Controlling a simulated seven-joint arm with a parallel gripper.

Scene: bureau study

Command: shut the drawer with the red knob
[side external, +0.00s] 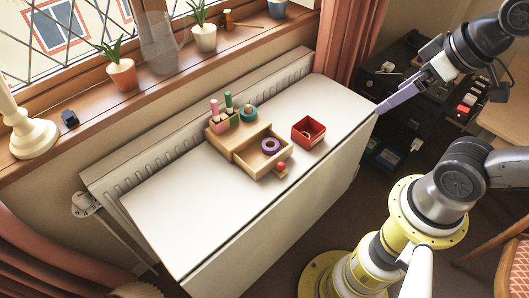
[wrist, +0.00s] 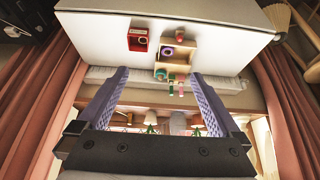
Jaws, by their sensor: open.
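A small wooden drawer box (side external: 222,145) stands on the white table. Its drawer (side external: 256,171) is pulled out, with a red knob (side external: 282,167) on its front and a purple ring (side external: 270,146) inside. In the wrist view the open drawer (wrist: 193,52), its knob (wrist: 180,34) and the purple ring (wrist: 168,51) show beyond my fingers. Pink and green pegs and a teal ring (side external: 249,114) are on top of the box. My gripper (side external: 385,107) is open and empty, with lilac fingers, over the table's right end, well apart from the drawer. Its fingers also show in the wrist view (wrist: 159,76).
A red open box (side external: 308,132) holding something stands right of the drawer. A radiator (side external: 150,160) and a windowsill with potted plants (side external: 121,75) run behind the table (side external: 200,230). The table's front is clear. A dark cabinet (side external: 395,85) stands to the right.

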